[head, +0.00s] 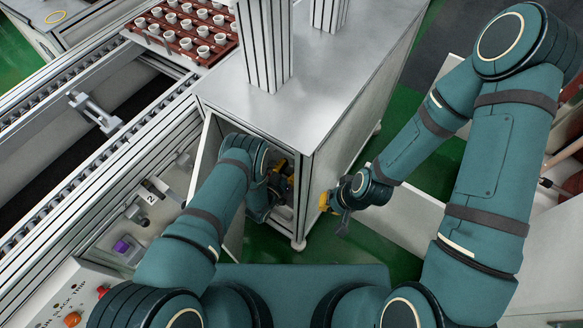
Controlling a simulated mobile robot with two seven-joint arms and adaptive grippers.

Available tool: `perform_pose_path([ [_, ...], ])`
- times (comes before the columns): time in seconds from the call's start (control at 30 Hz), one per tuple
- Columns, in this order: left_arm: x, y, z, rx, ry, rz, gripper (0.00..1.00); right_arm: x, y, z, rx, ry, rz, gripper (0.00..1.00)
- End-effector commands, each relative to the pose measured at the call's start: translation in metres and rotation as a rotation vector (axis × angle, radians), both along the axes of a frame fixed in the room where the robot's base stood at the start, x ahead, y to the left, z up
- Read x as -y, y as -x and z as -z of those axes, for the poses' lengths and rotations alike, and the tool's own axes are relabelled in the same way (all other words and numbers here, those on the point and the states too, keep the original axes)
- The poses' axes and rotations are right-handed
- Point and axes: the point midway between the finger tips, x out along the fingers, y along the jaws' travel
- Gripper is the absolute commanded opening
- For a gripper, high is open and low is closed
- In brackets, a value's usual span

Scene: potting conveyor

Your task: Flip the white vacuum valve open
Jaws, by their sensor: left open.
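I cannot make out the white vacuum valve. My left arm reaches into the open front of the metal cabinet (330,85), and my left gripper (283,183) is inside the opening, open. My forearm and wrist cover much of the opening, and its inside is dark, so what lies close to the fingers is hidden. Yellow and black parts show at the gripper. My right gripper (334,207) is outside, just right of the cabinet's front corner and apart from it. Its fingers are too small and angled to tell open or shut.
A conveyor (60,185) runs along the left, with small fittings and a purple part (122,246) on its side. A brown tray (190,52) of white cups stands at the back. A control box (75,300) has orange and red buttons. Green floor (280,245) is clear below the cabinet.

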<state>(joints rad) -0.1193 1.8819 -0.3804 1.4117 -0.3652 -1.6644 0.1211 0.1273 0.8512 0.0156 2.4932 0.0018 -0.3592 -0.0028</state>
Motion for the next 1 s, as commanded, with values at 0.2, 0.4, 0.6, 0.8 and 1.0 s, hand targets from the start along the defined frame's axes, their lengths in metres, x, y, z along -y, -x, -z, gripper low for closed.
perform_pose_path([
  [0.2, -0.0001, 0.0001, -0.0002, 0.000, 0.000, 0.000, 0.27, -0.0001, 0.0000, -0.0001, 0.000, 0.000, 0.000, 0.00],
  [0.4, -0.0001, 0.0002, -0.0001, 0.000, 0.000, 0.000, 0.00, -0.0001, 0.0000, -0.0001, 0.000, 0.000, 0.000, 0.00],
  [0.6, 0.0013, 0.0010, -0.0003, 0.028, -0.042, 0.000, 0.00, -0.0001, 0.0001, -0.0001, 0.000, 0.000, 0.000, 0.00],
  [0.8, 0.0041, 0.0024, -0.0004, 0.078, -0.117, -0.001, 0.00, 0.0000, 0.0001, -0.0001, 0.000, 0.000, 0.000, 0.00],
  [1.0, 0.0046, 0.0027, -0.0004, 0.084, -0.126, 0.000, 0.00, 0.0000, 0.0001, -0.0001, 0.000, 0.000, 0.000, 0.00],
])
